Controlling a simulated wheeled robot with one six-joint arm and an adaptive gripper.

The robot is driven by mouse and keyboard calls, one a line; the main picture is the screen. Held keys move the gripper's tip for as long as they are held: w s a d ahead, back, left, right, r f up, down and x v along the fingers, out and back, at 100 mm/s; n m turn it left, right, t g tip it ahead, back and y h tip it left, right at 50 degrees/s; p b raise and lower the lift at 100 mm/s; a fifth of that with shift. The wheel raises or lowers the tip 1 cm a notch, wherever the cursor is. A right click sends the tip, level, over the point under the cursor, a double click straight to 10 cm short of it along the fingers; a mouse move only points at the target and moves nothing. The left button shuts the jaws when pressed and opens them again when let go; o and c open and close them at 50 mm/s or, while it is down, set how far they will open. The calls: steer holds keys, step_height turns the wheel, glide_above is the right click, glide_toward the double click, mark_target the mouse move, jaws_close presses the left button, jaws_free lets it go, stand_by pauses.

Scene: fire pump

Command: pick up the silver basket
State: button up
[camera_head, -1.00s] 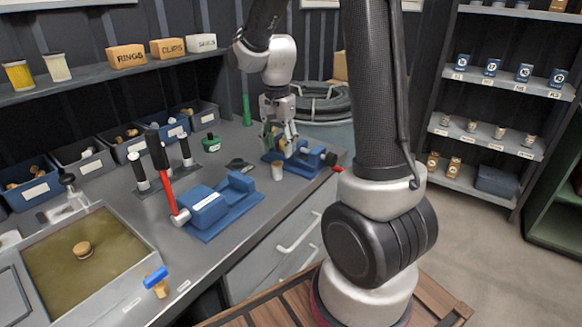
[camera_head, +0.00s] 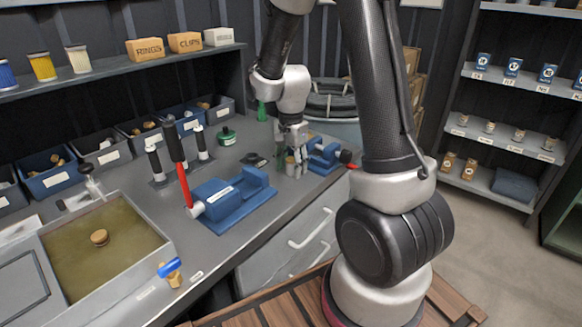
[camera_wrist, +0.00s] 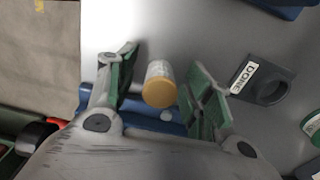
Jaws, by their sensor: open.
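A small pale, silvery cylinder with an orange-yellow end (camera_wrist: 160,84) stands on the grey bench in the wrist view; it appears to be the silver basket, though I cannot make out any mesh. In the head view it is a small pale shape (camera_head: 290,166) beside the fingers, partly hidden. My gripper (camera_wrist: 164,88) is open, with one green-padded finger on each side of the cylinder and a gap visible on both sides. In the head view my gripper (camera_head: 297,167) is low, close over the bench.
A blue vise-like fixture (camera_head: 326,157) stands just right of my gripper. A dark holder labelled DONE (camera_wrist: 262,82) sits right of the fingers. A liquid tray (camera_head: 70,262) is at the front left.

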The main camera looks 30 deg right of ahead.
steer(key=c, duration=0.9)
steer(key=shift+r, duration=0.1)
steer(key=shift+c, duration=0.2)
